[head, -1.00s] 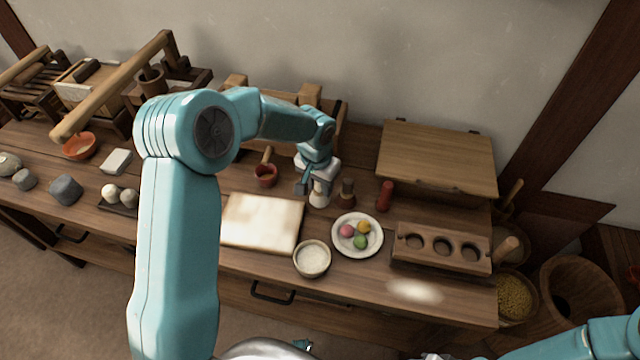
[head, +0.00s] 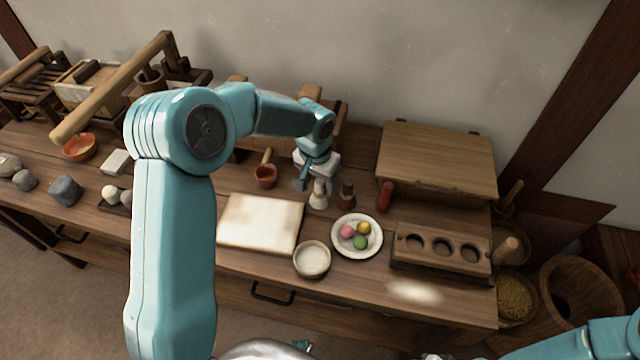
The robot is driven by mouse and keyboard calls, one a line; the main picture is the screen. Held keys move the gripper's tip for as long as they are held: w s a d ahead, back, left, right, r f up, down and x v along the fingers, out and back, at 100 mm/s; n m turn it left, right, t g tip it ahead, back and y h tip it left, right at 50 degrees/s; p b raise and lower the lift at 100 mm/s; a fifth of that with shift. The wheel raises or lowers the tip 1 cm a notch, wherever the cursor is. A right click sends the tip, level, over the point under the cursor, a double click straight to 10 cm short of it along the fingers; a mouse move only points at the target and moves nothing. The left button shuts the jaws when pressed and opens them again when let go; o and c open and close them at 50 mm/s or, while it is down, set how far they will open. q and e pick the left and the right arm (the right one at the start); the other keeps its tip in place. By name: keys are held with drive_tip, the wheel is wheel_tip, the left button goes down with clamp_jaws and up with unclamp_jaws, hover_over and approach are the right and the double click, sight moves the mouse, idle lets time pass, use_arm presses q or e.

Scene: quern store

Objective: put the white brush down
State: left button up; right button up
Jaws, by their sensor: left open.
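The white brush (head: 319,196) stands upright on the wooden table, just left of a similar brown brush (head: 347,195). My left gripper (head: 310,182) is open at the white brush's upper part. The gripper partly hides the brush's top, and I cannot tell whether the fingers touch it. Of my right arm only a link shows at the lower right; its gripper is not in view.
A plate (head: 337,248) with coloured balls and a bowl of white powder (head: 312,260) stand in front. A red cylinder (head: 385,196) and a wooden mould (head: 440,248) are to the right.

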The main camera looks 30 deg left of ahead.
use_arm(q)
wheel_tip(320, 180, up, 10)
drive_tip(key=s, duration=0.1)
drive_tip(key=shift+f, duration=0.15)
drive_tip(key=shift+s+p, duration=0.15)
drive_tip(key=shift+p, duration=0.25)
wheel_tip(320, 180, up, 10)
drive_tip(key=p, duration=1)
hover_over(317, 194)
drive_tip(key=shift+s, duration=0.1)
